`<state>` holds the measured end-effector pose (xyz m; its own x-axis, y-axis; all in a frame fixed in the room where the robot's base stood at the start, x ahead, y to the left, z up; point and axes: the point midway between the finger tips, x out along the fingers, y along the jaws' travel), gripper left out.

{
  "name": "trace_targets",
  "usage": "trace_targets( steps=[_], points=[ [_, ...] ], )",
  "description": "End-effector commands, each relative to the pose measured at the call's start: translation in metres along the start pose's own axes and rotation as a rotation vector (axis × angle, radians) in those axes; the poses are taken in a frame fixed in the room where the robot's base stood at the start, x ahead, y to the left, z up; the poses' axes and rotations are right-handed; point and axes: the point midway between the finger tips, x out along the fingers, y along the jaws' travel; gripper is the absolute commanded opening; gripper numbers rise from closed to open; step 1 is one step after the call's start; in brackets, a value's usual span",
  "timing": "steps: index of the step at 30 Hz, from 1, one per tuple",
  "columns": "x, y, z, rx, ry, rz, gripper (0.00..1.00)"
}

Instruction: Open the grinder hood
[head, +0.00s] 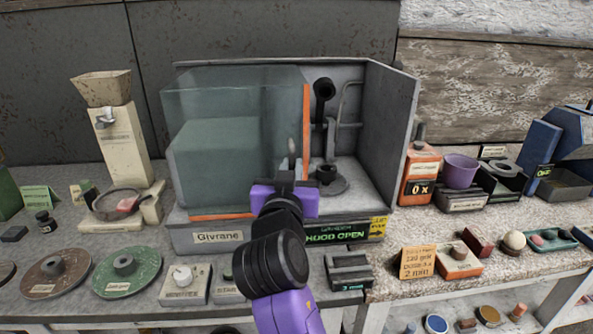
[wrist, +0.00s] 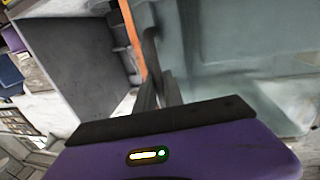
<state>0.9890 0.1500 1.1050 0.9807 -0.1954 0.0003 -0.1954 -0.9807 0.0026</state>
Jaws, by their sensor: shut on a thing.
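The grinder hood is a grey cabinet (head: 390,125) labelled "Givrane", with a clear sliding glass cover (head: 235,120) that has an orange edge strip (head: 306,115). The cover stands over the left part, and the right part of the cabinet is uncovered. A green display (head: 335,236) on the base reads "HOOD OPEN". My gripper (head: 291,160) is at the cover's right edge, shut on its handle; the fingers hide most of the handle. In the wrist view the fingers (wrist: 160,85) lie beside the orange strip (wrist: 131,38), with the glass to the right.
Inside the uncovered part stand a dark grinder spindle (head: 328,180) and a pipe. A beige dispenser (head: 122,140) stands left of the cabinet. An orange counter box (head: 420,175) and a purple bowl (head: 460,170) stand right. Small boxes and discs line the bench front.

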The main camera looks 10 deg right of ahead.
Motion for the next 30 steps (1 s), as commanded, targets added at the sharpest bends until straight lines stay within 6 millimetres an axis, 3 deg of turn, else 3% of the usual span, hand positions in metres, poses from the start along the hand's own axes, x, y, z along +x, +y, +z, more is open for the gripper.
trace_targets(
  steps=[3,4,6,7,19,30],
  points=[
    [0.000,0.000,0.002,-0.001,-0.003,-0.001,0.00],
    [0.000,0.000,0.002,-0.001,-0.003,-0.001,0.18],
    [0.000,0.000,0.001,-0.001,-0.003,-0.001,0.32],
    [0.000,0.000,0.001,-0.001,-0.003,-0.001,0.34],
    [-0.007,0.000,0.001,0.000,0.000,-0.001,0.34],
    [-0.063,-0.001,0.002,-0.002,-0.001,-0.002,0.34]
  ],
)
